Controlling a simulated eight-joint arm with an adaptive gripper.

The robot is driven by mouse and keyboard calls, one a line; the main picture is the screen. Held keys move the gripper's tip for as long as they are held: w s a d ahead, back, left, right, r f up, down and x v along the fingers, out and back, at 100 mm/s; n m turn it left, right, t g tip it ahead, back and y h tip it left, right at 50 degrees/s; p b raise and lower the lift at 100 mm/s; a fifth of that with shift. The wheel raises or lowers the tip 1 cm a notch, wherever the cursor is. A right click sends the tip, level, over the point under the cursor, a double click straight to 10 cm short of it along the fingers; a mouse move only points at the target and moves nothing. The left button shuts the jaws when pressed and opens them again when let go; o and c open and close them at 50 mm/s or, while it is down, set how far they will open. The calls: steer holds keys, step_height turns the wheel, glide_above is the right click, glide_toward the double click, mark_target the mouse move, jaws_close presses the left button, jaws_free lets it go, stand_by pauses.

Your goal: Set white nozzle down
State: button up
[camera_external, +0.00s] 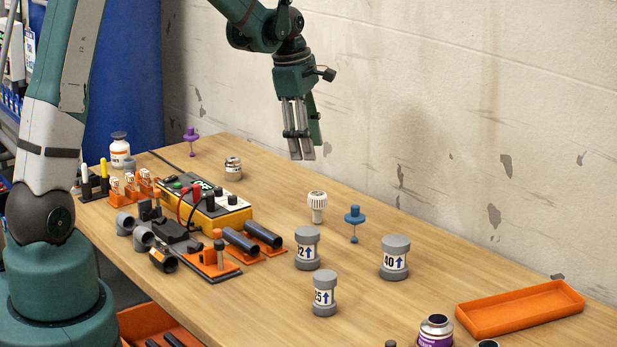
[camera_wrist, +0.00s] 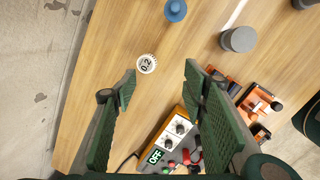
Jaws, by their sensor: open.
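The white nozzle (camera_external: 317,205) stands upright on the wooden table (camera_external: 420,250), left of the blue knobbed piece. In the wrist view the nozzle (camera_wrist: 147,64) shows from above with a round ribbed top marked 0.2, beyond my fingertips and touching neither. My gripper (camera_external: 303,157) hangs above the table near the wall, over and to the left of the nozzle, with nothing between its fingers. In the wrist view its two green fingers (camera_wrist: 160,82) are spread apart.
The blue piece (camera_external: 354,221) and grey capped cylinders (camera_external: 394,258) stand near the nozzle. A yellow meter (camera_external: 207,208) with red and black leads, an orange fixture with dark pipes (camera_external: 240,242) and a small jar (camera_external: 233,167) lie left. An orange tray (camera_external: 520,308) is at right.

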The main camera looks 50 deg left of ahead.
steer(key=s+d+r+m+t, duration=0.2)
steer(key=s+d+r+m, duration=0.85)
steer(key=s+r, duration=0.35)
steer(key=s+d+m+t, duration=0.1)
steer(key=s+d+m, duration=0.2)
steer(key=s+m, duration=0.3)
steer(key=s+d+m+t, duration=0.2)
steer(key=s+m, duration=0.5)
steer(key=s, duration=0.6)
steer(key=shift+s+d+f+y, duration=0.2)
steer(key=shift+d+y, duration=0.2)
steer(key=shift+d, duration=0.15)
